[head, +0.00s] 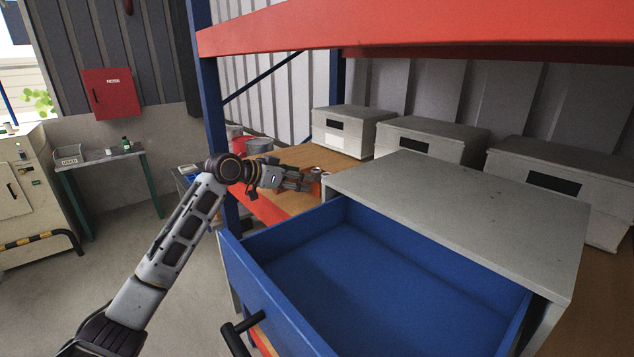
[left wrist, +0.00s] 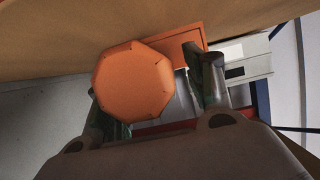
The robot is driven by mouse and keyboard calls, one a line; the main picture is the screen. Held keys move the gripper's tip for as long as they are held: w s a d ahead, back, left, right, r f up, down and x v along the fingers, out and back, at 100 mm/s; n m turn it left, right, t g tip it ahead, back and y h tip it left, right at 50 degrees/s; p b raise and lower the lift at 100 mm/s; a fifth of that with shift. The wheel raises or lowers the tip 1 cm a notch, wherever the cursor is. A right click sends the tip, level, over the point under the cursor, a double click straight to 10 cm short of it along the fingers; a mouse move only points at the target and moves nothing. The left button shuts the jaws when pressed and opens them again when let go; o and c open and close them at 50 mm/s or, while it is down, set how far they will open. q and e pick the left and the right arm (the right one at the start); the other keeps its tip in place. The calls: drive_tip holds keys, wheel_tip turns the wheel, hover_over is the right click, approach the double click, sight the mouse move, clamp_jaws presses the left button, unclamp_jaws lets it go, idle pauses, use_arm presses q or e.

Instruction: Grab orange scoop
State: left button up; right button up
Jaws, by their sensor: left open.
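The orange scoop shows in the left wrist view as an orange eight-sided end (left wrist: 132,84) with a flat orange part behind it. In the head view only a small orange-red bit (head: 316,187) shows at my left gripper's tips, on the wooden shelf. My left gripper (head: 306,180) reaches over the shelf beside the grey cabinet. In the left wrist view its fingers (left wrist: 158,92) are open, one on each side of the orange end. I cannot tell whether they touch it. My right gripper is not in view.
A grey cabinet (head: 470,205) with an open, empty blue drawer (head: 385,270) stands right of my left arm. Grey boxes (head: 350,130) line the back of the wooden shelf (head: 310,158). A red beam (head: 420,35) crosses above. A grey bucket (head: 260,145) stands behind my left wrist.

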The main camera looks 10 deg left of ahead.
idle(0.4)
use_arm(q)
clamp_jaws()
drive_tip(key=shift+r, duration=0.1)
drive_tip(key=shift+r, duration=0.15)
drive_tip(key=shift+r+b, duration=0.5)
drive_tip(key=shift+r, duration=4.35)
drive_tip(key=shift+a, duration=0.1)
